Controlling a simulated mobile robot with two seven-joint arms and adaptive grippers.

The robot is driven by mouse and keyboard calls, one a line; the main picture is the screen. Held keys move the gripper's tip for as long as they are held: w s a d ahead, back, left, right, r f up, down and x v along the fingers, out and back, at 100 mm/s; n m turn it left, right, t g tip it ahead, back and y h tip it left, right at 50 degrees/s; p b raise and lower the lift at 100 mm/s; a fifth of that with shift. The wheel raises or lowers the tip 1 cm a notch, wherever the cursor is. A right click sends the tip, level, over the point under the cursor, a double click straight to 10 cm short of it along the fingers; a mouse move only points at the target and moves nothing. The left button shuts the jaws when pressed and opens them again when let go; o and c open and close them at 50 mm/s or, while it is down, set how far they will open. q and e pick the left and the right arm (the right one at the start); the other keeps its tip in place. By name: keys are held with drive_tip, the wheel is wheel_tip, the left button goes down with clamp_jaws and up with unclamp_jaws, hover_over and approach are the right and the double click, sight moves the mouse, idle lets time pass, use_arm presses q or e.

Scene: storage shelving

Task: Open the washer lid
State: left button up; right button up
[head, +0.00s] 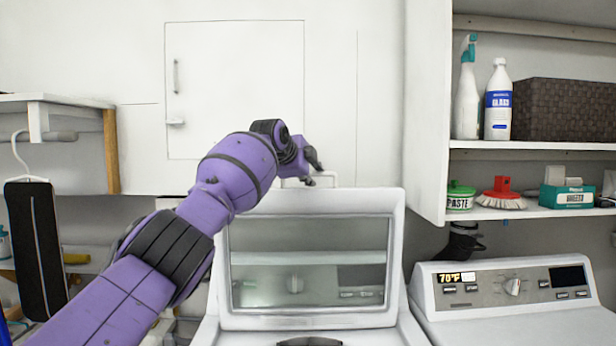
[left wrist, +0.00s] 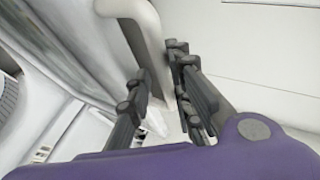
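The washer lid (head: 308,204) is a white frame with a large glass window. In the head view it stands raised and nearly upright above the washer body (head: 408,335). A pale handle shows at its top edge; in the left wrist view the curved white handle (left wrist: 149,38) runs down to my fingers. My left gripper (head: 314,168) is at the lid's top edge, partly hidden by its own wrist. In the left wrist view its fingers (left wrist: 158,66) are apart, with the handle behind or between them; I cannot tell whether they touch it. My right gripper is not in view.
A second machine with a control panel (head: 510,287) stands at the right. A cabinet shelf above holds a spray bottle (head: 467,95), a white bottle (head: 498,103) and a dark basket (head: 565,110). A white wall panel (head: 235,80) is behind the lid. A hanger (head: 36,235) hangs at left.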

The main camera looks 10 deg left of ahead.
use_arm(q)
drive_tip(key=shift+s+a, duration=0.1)
drive_tip(key=shift+a, duration=0.05)
drive_tip(key=v, duration=1.2)
